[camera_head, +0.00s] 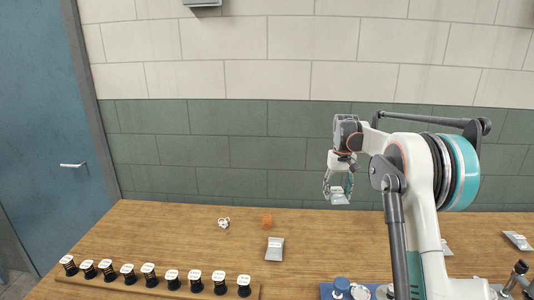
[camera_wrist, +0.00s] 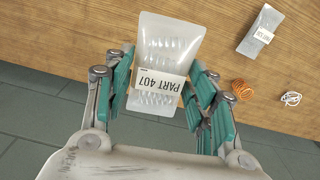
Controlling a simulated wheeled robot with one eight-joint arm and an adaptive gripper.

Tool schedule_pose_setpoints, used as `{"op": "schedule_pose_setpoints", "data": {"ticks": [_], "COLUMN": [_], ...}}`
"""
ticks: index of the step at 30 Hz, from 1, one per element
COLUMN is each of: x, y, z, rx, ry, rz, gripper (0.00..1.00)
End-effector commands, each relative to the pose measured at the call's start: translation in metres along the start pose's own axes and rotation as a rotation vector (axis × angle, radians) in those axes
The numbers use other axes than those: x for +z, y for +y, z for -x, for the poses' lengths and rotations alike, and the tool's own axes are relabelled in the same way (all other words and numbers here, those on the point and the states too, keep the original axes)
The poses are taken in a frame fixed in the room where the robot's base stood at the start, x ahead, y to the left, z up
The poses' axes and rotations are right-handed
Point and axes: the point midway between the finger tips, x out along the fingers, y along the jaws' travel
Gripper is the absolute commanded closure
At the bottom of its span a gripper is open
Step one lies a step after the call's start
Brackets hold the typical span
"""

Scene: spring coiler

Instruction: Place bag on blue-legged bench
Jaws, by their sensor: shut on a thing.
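My gripper (camera_head: 338,186) is shut on a clear plastic bag (camera_wrist: 167,62) with a white label reading "PART 407". In the wrist view the bag is between the teal fingers, with several coils or springs faintly visible inside. In the head view the held bag (camera_head: 340,196) hangs above the back part of a wooden bench top (camera_head: 180,235). The bench's legs are hidden, so I cannot tell their colour. The bench top also shows in the wrist view (camera_wrist: 70,30).
A similar labelled bag (camera_head: 275,248) lies on the bench, near an orange coil (camera_head: 267,220) and a small white item (camera_head: 224,223). Several black spools with white tops line the front left. Another bag (camera_head: 518,240) lies at the right. A tiled wall stands behind.

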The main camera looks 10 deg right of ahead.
Motion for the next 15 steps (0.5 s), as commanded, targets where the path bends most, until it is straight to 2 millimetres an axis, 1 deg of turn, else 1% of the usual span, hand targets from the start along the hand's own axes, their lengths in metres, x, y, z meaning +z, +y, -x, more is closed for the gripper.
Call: {"op": "schedule_pose_setpoints", "data": {"ticks": [2, 5, 8, 9, 11, 12, 14, 15], "x": [0.007, 0.024, 0.049, 0.061, 0.081, 0.095, 0.117, 0.133], "y": [-0.009, -0.025, -0.045, -0.054, -0.065, -0.073, -0.083, -0.090], "z": [-0.009, -0.028, -0.052, -0.062, -0.077, -0.086, -0.100, -0.109], "rx": [0.000, 0.000, 0.000, 0.000, 0.000, 0.000, 0.000, 0.000], "ry": [0.000, 0.000, 0.000, 0.000, 0.000, 0.000, 0.000, 0.000], "rz": [0.007, 0.019, 0.034, 0.040, 0.048, 0.055, 0.064, 0.070], "gripper": [0.77, 0.77, 0.77, 0.77, 0.77, 0.77, 0.77, 0.77]}}
